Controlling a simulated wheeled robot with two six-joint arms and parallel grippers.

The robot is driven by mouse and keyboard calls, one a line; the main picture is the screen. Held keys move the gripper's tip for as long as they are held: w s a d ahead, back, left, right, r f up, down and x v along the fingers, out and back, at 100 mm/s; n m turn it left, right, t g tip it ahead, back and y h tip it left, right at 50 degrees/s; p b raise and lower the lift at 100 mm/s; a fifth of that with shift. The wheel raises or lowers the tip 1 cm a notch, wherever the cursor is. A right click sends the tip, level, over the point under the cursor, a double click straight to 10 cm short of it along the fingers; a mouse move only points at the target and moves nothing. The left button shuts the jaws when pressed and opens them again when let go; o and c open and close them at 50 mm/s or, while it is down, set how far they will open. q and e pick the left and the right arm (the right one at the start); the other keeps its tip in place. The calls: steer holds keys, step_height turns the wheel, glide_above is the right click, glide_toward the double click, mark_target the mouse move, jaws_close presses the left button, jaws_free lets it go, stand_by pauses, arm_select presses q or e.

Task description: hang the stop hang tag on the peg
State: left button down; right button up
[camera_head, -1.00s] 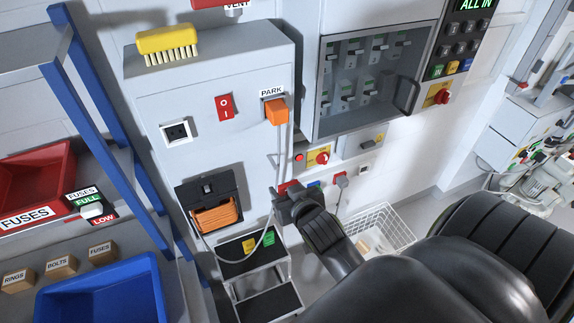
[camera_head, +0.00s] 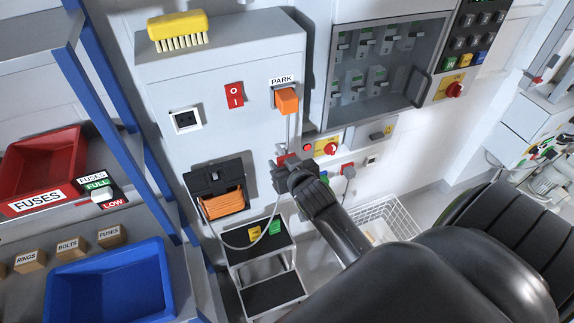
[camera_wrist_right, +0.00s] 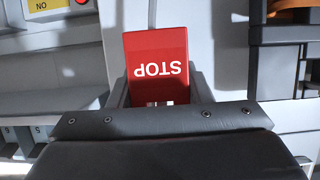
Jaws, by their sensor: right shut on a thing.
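The red stop hang tag (camera_wrist_right: 156,58) fills the middle of the right wrist view, with white STOP letters upside down there. My right gripper (camera_head: 284,164) is shut on its lower part and holds it in front of the grey cabinet (camera_head: 185,150). In the head view only a small red bit of the tag (camera_head: 283,158) shows at the gripper's tip, below the orange PARK plug. The tag looks close to the cabinet face; I cannot tell whether it touches. I cannot make out the peg in either view. My left gripper is not in view.
The orange plug (camera_head: 287,100) has a cable running down behind my right gripper. A step stool (camera_head: 262,255) and a white wire basket (camera_head: 395,220) stand below.

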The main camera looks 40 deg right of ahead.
mark_target(280, 151)
steer(key=shift+w+d, duration=0.15)
steer(key=shift+w, duration=0.5)
steer(key=shift+w+d, duration=0.15)
steer(key=shift+w, duration=0.45)
steer(key=shift+w+r, duration=0.2)
steer(key=shift+r, duration=0.05)
